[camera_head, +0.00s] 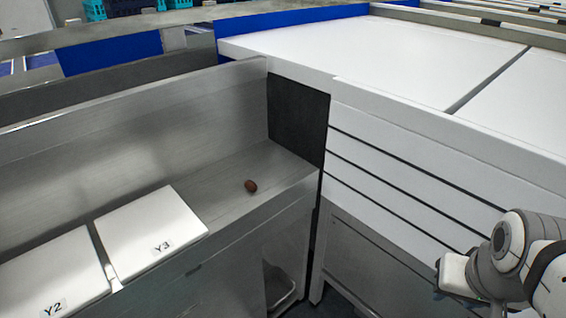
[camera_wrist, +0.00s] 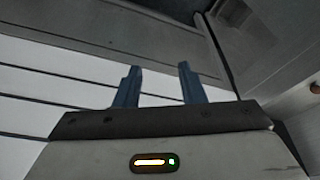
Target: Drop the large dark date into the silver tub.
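The dark brown date (camera_head: 251,186) lies alone on the metal trough floor, right of the white Y3 plate. A small brown shape at the right edge of the wrist view, probably the same date (camera_wrist: 315,87), is partly cut off. A grey bin-like container (camera_head: 281,288), possibly the silver tub, shows partly below the trough's front; its inside is mostly hidden. My gripper (camera_head: 440,279) is at the lower right in the head view, well away from the date. In the wrist view my gripper (camera_wrist: 158,68) has its two blue fingers apart with nothing between them.
White plates labelled Y2 (camera_head: 55,272) and Y3 (camera_head: 150,233) cover the trough's left part. A high metal back wall (camera_head: 130,120) and a dark end panel (camera_head: 298,118) bound it. A white slatted cabinet (camera_head: 400,170) stands between the trough and my arm.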

